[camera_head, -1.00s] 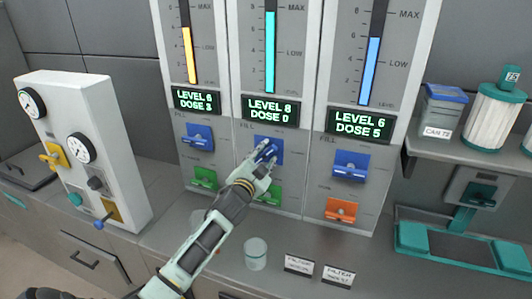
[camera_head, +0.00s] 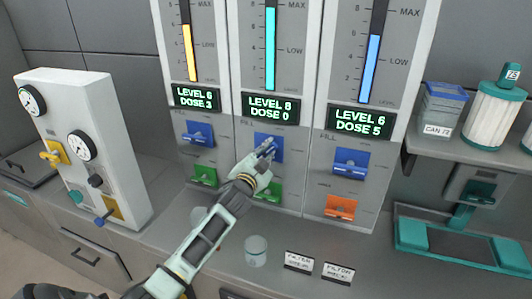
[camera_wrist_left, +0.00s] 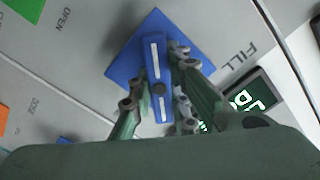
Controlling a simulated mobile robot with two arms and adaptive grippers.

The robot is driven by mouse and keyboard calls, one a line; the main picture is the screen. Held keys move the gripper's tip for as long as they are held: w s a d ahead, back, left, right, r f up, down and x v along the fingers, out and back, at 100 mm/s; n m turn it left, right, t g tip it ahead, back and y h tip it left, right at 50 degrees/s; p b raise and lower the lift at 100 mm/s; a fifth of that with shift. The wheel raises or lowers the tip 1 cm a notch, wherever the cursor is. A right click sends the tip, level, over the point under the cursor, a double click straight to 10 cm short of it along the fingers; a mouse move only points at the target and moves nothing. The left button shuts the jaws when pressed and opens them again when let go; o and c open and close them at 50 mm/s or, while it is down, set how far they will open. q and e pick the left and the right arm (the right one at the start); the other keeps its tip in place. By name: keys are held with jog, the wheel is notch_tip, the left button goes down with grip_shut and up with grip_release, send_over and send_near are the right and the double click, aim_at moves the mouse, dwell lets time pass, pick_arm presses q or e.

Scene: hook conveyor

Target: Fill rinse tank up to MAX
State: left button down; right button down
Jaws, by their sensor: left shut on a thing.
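Three tank gauges stand side by side; I cannot read which one is the rinse tank. The middle gauge has a tall cyan bar (camera_head: 270,50), and its display (camera_head: 269,107) reads LEVEL 8, DOSE 0. Below it is a blue FILL valve (camera_head: 277,151). My left gripper (camera_head: 265,152) is shut on this valve's blue handle. In the left wrist view the blue handle (camera_wrist_left: 157,75) lies between the fingers, in front of its blue square plate (camera_wrist_left: 122,68). A green valve (camera_head: 268,190) sits below, partly hidden by my gripper. My right gripper is not in view.
The left gauge has a yellow bar (camera_head: 190,52) at LEVEL 6; the right has a blue bar (camera_head: 370,70) at LEVEL 6. Other blue, green and orange valves sit close by. A clear cup (camera_head: 256,250) stands on the counter. A gauge box (camera_head: 85,150) is left.

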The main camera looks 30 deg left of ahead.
pick_arm(q)
jog(key=shift+m, duration=0.3)
jog(key=m, duration=0.4)
jog(key=shift+p, duration=0.3)
jog(key=shift+f+m, duration=0.15)
jog(key=shift+m, duration=2.05)
jog(key=shift+d, duration=0.1)
jog(key=c, duration=1.6)
grip_release()
jog(key=shift+c, duration=0.2)
jog(key=shift+s, duration=0.1)
jog(key=v, duration=1.2)
